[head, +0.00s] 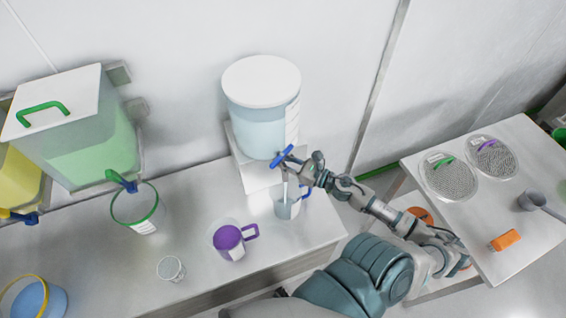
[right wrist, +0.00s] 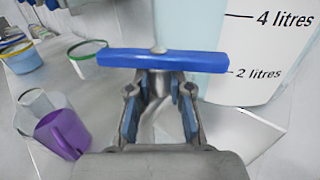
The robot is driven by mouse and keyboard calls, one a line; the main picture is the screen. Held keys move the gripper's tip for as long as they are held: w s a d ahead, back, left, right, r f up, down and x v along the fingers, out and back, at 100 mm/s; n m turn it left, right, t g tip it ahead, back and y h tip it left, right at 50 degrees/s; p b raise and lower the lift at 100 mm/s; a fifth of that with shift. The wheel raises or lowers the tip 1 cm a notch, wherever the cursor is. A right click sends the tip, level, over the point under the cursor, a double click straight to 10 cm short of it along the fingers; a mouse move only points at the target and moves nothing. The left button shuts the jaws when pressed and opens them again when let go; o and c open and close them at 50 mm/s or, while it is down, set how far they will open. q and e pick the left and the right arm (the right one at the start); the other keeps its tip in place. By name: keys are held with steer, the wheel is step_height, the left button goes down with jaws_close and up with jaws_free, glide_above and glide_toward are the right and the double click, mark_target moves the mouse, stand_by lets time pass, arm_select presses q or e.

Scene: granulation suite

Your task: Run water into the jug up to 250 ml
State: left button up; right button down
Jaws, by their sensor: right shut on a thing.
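The water tank (head: 264,115), pale blue with a white lid, stands on a white stand at the back of the bench. Its blue tap handle (head: 281,156) is at the lower front and spans the right wrist view (right wrist: 160,62). My right gripper (head: 298,166) is at the tap, its fingers (right wrist: 160,105) shut on the blue handle. A clear jug with a blue handle (head: 287,210) stands below the tap. A thin pale vertical streak, seemingly water, runs down into it. Its level and marks are too small to read. My left gripper is not in view.
A purple jug (head: 229,239) and a small clear cup (head: 171,268) stand left of the jug. A green-rimmed jug (head: 136,206) is below the green tank (head: 92,150). A side table (head: 470,225) at right holds sieves and an orange block (head: 505,240).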

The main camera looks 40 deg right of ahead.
steer(key=shift+r, duration=0.2)
steer(key=shift+d, duration=0.1)
steer(key=c, duration=1)
jaws_free()
steer(key=shift+w, duration=0.1)
steer(key=shift+c, duration=0.2)
steer(key=shift+f, duration=0.1)
steer(key=shift+s+d, duration=0.1)
steer(key=shift+s, duration=0.1)
steer(key=v, duration=1.1)
steer(key=shift+s+d, duration=0.25)
